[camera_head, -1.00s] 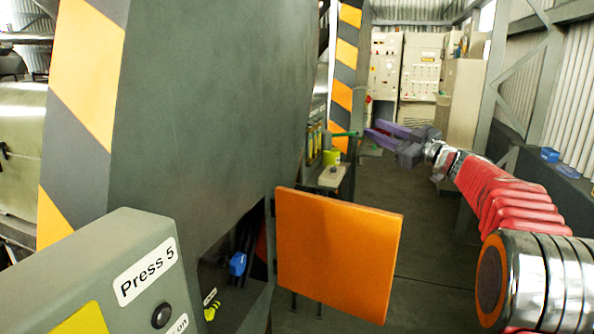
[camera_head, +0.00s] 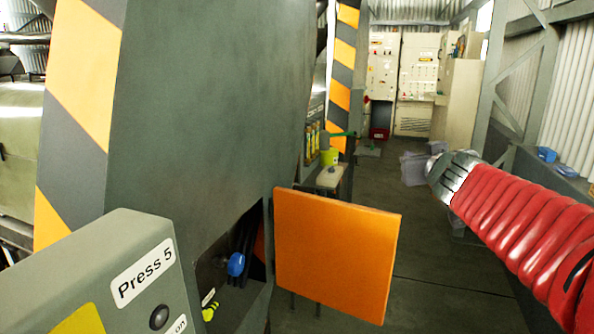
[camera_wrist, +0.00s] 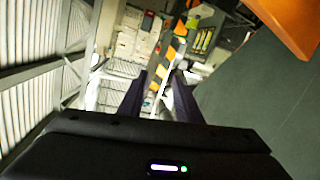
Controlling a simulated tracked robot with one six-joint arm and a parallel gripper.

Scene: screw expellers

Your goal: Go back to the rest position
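My gripper (camera_wrist: 159,84) shows in the wrist view as two dark fingers standing apart, with nothing between them. It is open and empty. In the head view my red-sleeved arm reaches in from the right edge, ending in a metal cuff. The fingers cannot be made out clearly there. My arm is in the air to the right of the open orange door (camera_head: 336,255), clear of it. The wrist view is tilted and looks past the fingers toward the striped post and pale cabinets.
The grey press body (camera_head: 215,95) stands at left, with a blue-capped part (camera_head: 236,264) in its opening. The "Press 5" panel (camera_head: 105,265) is at lower left. Pale control cabinets (camera_head: 418,80) stand at the back. A steel frame is at right. The central floor looks clear.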

